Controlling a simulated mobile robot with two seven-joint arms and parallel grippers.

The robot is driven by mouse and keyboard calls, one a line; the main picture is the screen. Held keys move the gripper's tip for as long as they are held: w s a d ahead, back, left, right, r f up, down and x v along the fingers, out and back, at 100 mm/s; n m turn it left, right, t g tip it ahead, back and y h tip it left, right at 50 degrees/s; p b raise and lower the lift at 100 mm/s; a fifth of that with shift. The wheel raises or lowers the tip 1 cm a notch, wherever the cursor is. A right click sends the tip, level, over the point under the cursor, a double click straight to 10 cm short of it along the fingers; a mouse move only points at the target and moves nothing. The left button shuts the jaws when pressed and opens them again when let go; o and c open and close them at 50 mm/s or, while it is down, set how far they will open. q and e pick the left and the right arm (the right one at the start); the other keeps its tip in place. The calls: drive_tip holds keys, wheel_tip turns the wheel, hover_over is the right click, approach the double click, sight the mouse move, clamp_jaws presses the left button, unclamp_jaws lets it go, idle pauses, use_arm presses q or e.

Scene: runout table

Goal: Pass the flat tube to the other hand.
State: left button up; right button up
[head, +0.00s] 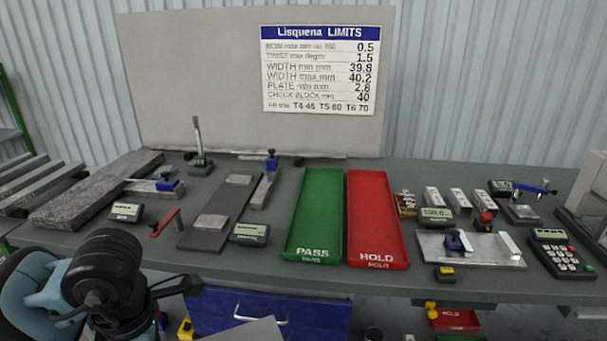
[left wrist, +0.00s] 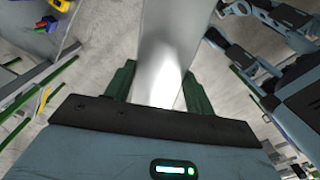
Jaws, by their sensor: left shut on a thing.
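The flat tube (left wrist: 170,35) is a wide, smooth, silvery flat bar in the left wrist view. My left gripper (left wrist: 158,88) is shut on it, with one green finger against each side. The tube runs up from between the fingers and out of the top of that view. In the head view a grey flat piece (head: 248,331), seemingly the same tube, shows at the bottom edge, in front of the blue drawer. My left arm shows at lower left there, its fingers out of frame. I see no right gripper in either view.
The grey table (head: 225,262) holds a green PASS tray (head: 313,244) and a red HOLD tray (head: 377,248), both empty. Gauges, small displays and a plate fixture (head: 470,250) stand around them. A blue drawer (head: 270,312) is under the front edge.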

use_arm(q)
drive_tip(key=m, duration=0.3)
drive_tip(key=shift+w+d, duration=0.1)
drive_tip(key=shift+w, duration=0.2)
drive_tip(key=m, duration=0.3)
drive_tip(key=shift+w+d+f, duration=0.1)
drive_tip(key=shift+d+f, duration=0.05)
drive_tip(key=m, duration=0.5)
drive_tip(key=shift+w+d+f+m+p, duration=0.2)
drive_tip(key=shift+w+f+m+p, duration=0.1)
drive_tip(key=shift+w+p, duration=0.1)
drive_tip(key=m, duration=0.7)
drive_tip(key=shift+w+d+f, duration=0.25)
drive_tip(key=shift+w+f, duration=0.05)
drive_tip(key=shift+w, duration=0.1)
drive_tip(key=m, duration=0.4)
drive_tip(key=shift+w+d+f+p, duration=0.1)
drive_tip(key=shift+w+f+p, duration=0.15)
drive_tip(key=shift+p, duration=0.1)
drive_tip(key=shift+m, duration=0.3)
use_arm(e)
drive_tip(key=shift+w+d+r, duration=0.1)
drive_tip(key=shift+w+r, duration=0.25)
drive_tip(key=shift+r, duration=0.2)
drive_tip(key=shift+w+r, duration=0.3)
drive_tip(key=shift+r, duration=0.2)
drive_tip(key=shift+d, duration=0.1)
